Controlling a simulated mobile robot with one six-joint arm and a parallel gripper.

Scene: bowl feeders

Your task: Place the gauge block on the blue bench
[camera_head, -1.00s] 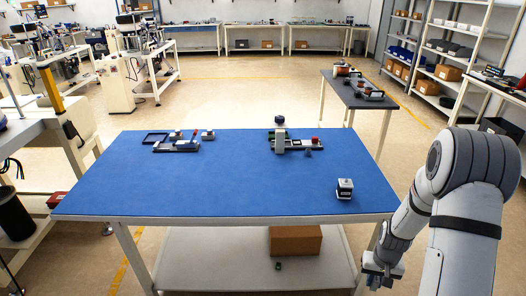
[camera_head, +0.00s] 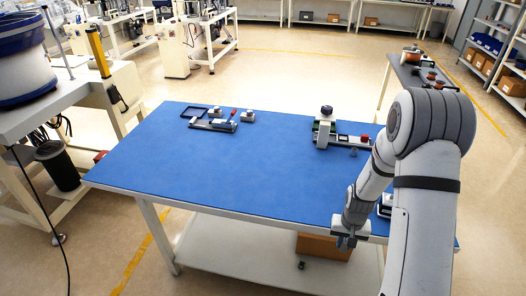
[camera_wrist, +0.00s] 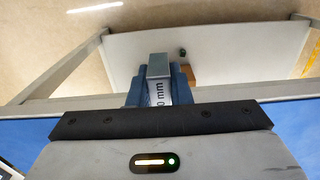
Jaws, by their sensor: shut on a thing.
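The gauge block (camera_wrist: 159,68) is a small grey metal piece with "0 mm" lettering on its side. It is held between the blue jaws of my gripper (camera_wrist: 160,88), shut on it, in the wrist view. In the head view my gripper (camera_head: 347,240) hangs at the front right edge of the blue bench (camera_head: 220,170); the block cannot be made out there. The wrist view shows the bench's front edge behind the jaws, with the block beyond it over the lower shelf side.
On the bench, a frame and small fixtures (camera_head: 212,125) stand at the back left. My arm partly hides a small white-and-black item (camera_head: 384,206). The middle and left front are clear. A cardboard box (camera_head: 322,246) is below.

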